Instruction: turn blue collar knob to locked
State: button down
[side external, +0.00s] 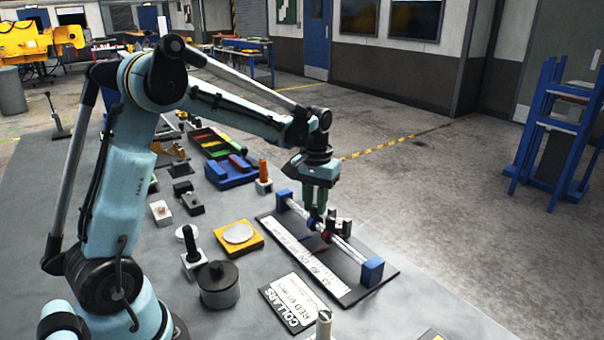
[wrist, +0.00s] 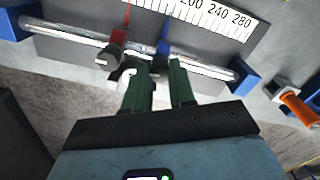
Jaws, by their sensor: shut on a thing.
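The blue collar (wrist: 160,62) sits on the steel rod, its blue pointer (wrist: 166,32) reaching over the scale. My gripper (wrist: 160,72), with green fingers, is at this collar and shut on its knob. The fingers largely hide the knob, so I cannot tell its turn position. In the side view my gripper (side external: 317,208) points down at the rod from above. The red collar (wrist: 117,48) is just left of the blue one in the wrist view, with a pale knob (wrist: 128,70) close to my left finger.
The rod (side external: 350,252) runs between blue end blocks (side external: 371,271) on a dark base, beside a white scale (side external: 322,277). A collars card (side external: 292,303), a dark round weight (side external: 219,285) and a yellow block with a disc (side external: 238,238) lie nearby. An orange-topped peg (wrist: 298,108) stands beyond one end block.

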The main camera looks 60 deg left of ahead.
aim_at(315, 207)
jog(key=shift+m, duration=1.1)
jog(key=c, duration=0.9)
grip_release()
jog(key=shift+c, duration=0.2)
notch_tip(315, 207, up, 12)
jog(key=shift+s+d+r, duration=0.1)
